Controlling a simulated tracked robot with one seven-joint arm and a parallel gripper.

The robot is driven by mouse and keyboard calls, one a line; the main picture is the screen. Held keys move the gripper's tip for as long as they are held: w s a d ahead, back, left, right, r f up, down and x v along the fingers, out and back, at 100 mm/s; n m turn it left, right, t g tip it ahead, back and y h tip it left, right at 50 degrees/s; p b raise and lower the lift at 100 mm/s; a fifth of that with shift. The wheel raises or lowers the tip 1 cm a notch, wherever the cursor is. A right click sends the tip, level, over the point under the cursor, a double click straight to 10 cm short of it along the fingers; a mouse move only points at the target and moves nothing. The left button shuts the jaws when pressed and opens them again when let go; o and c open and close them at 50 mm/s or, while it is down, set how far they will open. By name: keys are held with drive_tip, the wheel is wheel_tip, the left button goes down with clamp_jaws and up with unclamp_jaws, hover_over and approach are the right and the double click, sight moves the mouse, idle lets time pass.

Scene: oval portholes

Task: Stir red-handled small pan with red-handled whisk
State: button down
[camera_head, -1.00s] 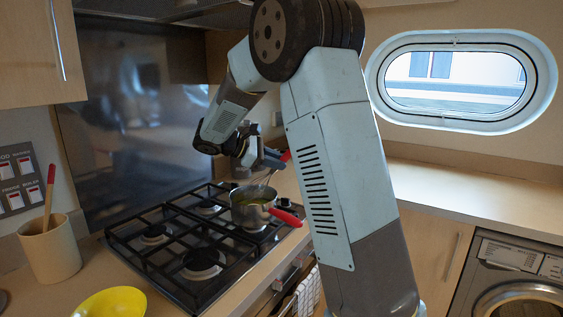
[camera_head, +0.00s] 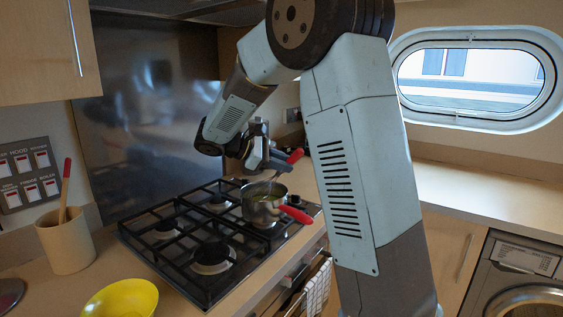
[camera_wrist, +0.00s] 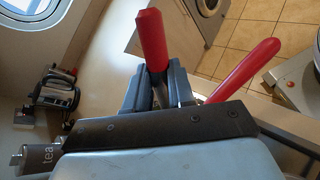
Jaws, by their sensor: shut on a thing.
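The small pan (camera_head: 264,208) is metal with a red handle (camera_head: 295,214) pointing right, and stands on the right part of the hob. It holds a yellowish content. My gripper (camera_head: 272,160) is above the pan, shut on the red-handled whisk (camera_head: 296,156). The whisk's red end sticks out to the upper right of the jaws, and its wires reach down into the pan's mouth. In the wrist view the whisk's red handle (camera_wrist: 152,40) stands up between the jaws, and the pan's red handle (camera_wrist: 243,70) shows to the right. The whisk's tip is hidden there.
The black gas hob (camera_head: 200,240) has raised grates around the pan. A beige pot (camera_head: 66,243) with a red-ended wooden tool stands at left. A yellow bowl (camera_head: 120,299) is at the front. A kettle (camera_wrist: 55,95) shows in the wrist view. The right counter (camera_head: 480,195) looks clear.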

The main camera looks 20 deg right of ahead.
sight(293, 163)
drive_tip(key=shift+s+d, duration=0.95)
drive_tip(key=shift+d, duration=0.1)
drive_tip(key=shift+w+d, duration=0.25)
drive_tip(key=shift+d, duration=0.85)
drive_tip(key=shift+w, duration=2.1)
drive_tip(key=shift+s+a, duration=0.25)
drive_tip(key=shift+a, duration=0.55)
drive_tip(key=shift+s+a, duration=0.2)
drive_tip(key=shift+a, duration=0.55)
drive_tip(key=shift+s+a, duration=0.25)
drive_tip(key=shift+a, duration=0.55)
drive_tip(key=shift+s+d, duration=0.7)
drive_tip(key=shift+s, duration=0.15)
drive_tip(key=shift+s+d, duration=0.65)
drive_tip(key=shift+s, duration=0.2)
drive_tip(key=shift+w+d, duration=0.15)
drive_tip(key=shift+d, duration=0.4)
drive_tip(key=shift+w+d, duration=0.15)
drive_tip(key=shift+d, duration=0.35)
drive_tip(key=shift+w+a, duration=0.9)
drive_tip(key=shift+w, duration=0.3)
